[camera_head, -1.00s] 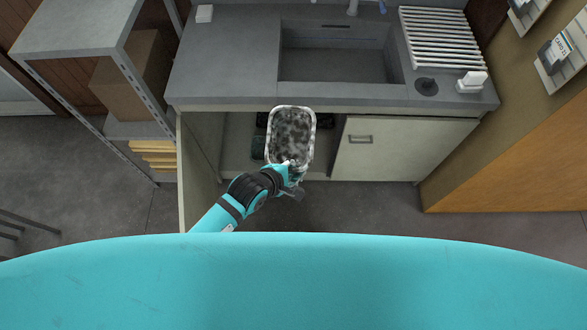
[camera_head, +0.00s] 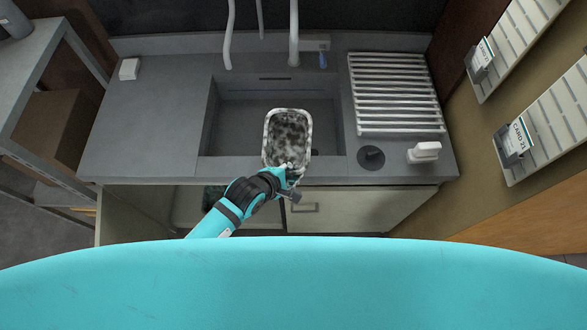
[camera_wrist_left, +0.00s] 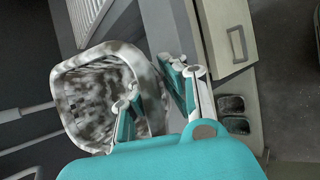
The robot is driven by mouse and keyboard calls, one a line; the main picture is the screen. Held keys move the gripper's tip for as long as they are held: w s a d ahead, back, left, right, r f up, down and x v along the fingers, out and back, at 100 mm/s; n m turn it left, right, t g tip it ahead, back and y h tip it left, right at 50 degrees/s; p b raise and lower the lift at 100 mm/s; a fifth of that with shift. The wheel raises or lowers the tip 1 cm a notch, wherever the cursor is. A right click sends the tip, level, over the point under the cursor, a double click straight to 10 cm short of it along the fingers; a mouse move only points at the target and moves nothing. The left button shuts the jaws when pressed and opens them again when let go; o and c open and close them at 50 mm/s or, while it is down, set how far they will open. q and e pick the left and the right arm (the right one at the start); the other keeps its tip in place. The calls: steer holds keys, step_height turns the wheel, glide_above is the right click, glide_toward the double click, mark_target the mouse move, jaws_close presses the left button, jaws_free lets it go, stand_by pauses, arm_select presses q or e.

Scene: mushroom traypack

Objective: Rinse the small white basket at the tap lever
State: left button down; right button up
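The small white basket (camera_head: 287,118) is blotched with dark grey dirt, and it also shows in the left wrist view (camera_wrist_left: 72,70). My left gripper (camera_head: 288,172) is shut on its near rim; in the left wrist view the fingers (camera_wrist_left: 152,98) sit on either side of the wall. The basket hangs in front of and partly over the sink (camera_head: 225,125), covering part of it. The tap (camera_head: 293,40) stands behind the sink, with the blue-tipped tap lever (camera_head: 322,60) at its right, apart from the basket. My right gripper is out of view.
A white ribbed drying rack (camera_head: 395,95) lies right of the sink. A dark round drain piece (camera_head: 371,157) and a white dispenser (camera_head: 424,152) stand near the right edge. Two hoses (camera_head: 229,35) hang left of the tap. The cabinet below is partly open.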

mark_target(295, 155)
arm_select(q)
steer(key=shift+w+d, duration=0.1)
steer(key=shift+w, duration=0.15)
steer(key=shift+w+f+b, duration=0.15)
steer(key=shift+w+b, duration=0.5)
steer(key=w+b, duration=0.2)
steer(key=w, duration=0.1)
steer(key=w+f+b, duration=0.1)
steer(key=shift+w+d+f+b, duration=0.1)
steer(key=shift+w+d+b, duration=0.15)
steer(key=shift+d+b, duration=0.15)
steer(key=shift+w+f+b, duration=0.1)
steer(key=shift+w+b, duration=0.55)
steer(key=shift+b, duration=0.05)
steer(key=w, duration=0.1)
steer(key=w+b, duration=0.2)
steer(key=shift+w+d+f, duration=0.2)
steer(key=shift+d+f, duration=0.05)
steer(key=shift+d, duration=0.15)
steer(key=shift+w+d+f+b, duration=0.1)
steer(key=shift+w+b, duration=0.25)
steer(key=shift+w, duration=0.35)
steer(key=shift+w+d+f+b, duration=0.1)
steer(key=shift+w+b, duration=0.2)
steer(key=shift+w, duration=0.35)
